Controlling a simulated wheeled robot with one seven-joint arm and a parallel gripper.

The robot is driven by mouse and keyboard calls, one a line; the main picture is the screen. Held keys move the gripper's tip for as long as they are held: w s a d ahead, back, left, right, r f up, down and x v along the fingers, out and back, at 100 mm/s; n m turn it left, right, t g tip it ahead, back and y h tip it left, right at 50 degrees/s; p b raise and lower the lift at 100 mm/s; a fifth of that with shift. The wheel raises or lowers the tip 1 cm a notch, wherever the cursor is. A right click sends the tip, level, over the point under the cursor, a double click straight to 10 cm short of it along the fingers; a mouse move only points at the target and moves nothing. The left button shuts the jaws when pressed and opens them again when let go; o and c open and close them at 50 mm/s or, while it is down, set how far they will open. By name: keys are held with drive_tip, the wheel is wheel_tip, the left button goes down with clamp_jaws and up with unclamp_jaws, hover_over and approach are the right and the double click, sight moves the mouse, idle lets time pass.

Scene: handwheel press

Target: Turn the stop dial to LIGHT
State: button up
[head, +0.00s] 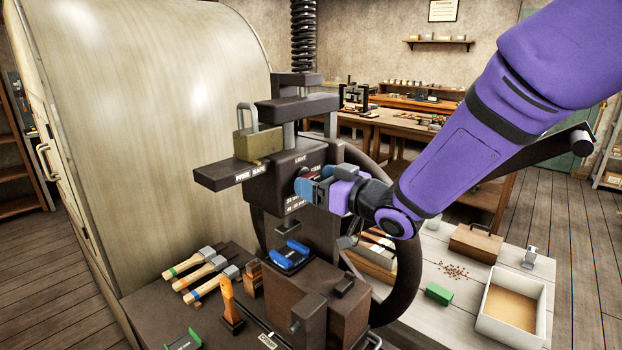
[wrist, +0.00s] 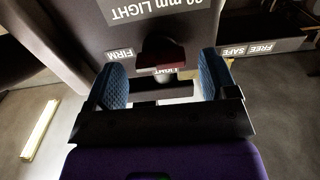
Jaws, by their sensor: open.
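The stop dial (wrist: 163,52) is a dark red knob on the front face of the press head (head: 285,165). In the wrist view, which is upside down, the FIRM label (wrist: 125,55) is left of the dial and a LIGHT label sits just below it, partly hidden. I cannot tell which label the dial points at. My gripper (wrist: 162,66) is open, its blue-padded fingers on either side of the dial with gaps between. In the head view my gripper (head: 312,190) is at the press face and hides most of the dial.
A slide bar (head: 232,176) marked FREE and SAFE sticks out left, with a brass padlock (head: 258,143) above it. The large handwheel (head: 408,275) stands behind my gripper.

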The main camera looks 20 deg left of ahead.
drive_tip(key=shift+x, duration=1)
drive_tip(key=c, duration=0.9)
drive_tip(key=shift+c, duration=0.2)
